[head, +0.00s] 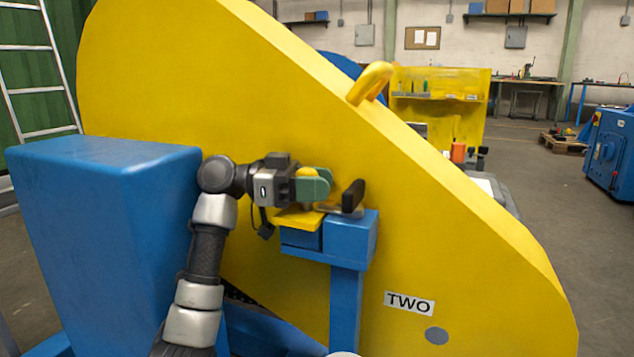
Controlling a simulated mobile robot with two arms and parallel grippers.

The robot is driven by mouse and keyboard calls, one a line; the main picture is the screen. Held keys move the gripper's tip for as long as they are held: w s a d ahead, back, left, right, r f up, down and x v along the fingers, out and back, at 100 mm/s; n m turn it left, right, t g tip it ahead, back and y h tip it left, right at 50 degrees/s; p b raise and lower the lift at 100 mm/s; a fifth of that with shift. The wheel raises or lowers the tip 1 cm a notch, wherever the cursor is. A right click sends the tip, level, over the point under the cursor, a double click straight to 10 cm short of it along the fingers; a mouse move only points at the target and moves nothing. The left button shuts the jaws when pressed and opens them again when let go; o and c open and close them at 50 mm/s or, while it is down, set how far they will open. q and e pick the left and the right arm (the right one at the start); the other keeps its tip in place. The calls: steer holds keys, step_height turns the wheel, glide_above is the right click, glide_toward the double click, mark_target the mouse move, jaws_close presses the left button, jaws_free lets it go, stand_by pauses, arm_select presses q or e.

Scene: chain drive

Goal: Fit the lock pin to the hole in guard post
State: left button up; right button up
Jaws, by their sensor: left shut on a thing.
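The guard post (346,300) is a blue upright in front of the large yellow guard (210,90), with blue blocks on top. My left gripper (318,186) comes in from the left with green fingers, just above and left of the post top. It is shut on a small rounded yellow piece, the lock pin (306,172), mostly hidden by the fingers. A yellow tab (300,219) lies on the post top under the fingers. The hole in the post cannot be made out.
A black upright piece (353,195) on a grey plate stands right of the fingers, close to them. A big blue housing (110,220) stands left of my arm. A yellow handle (371,83) sits on the guard's sloping edge.

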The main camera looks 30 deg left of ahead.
arm_select(q)
steer(key=shift+f+b, duration=0.3)
steer(key=shift+f, duration=0.3)
steer(key=o, duration=1.1)
steer(key=shift+a+r, duration=0.1)
steer(key=shift+r, duration=0.1)
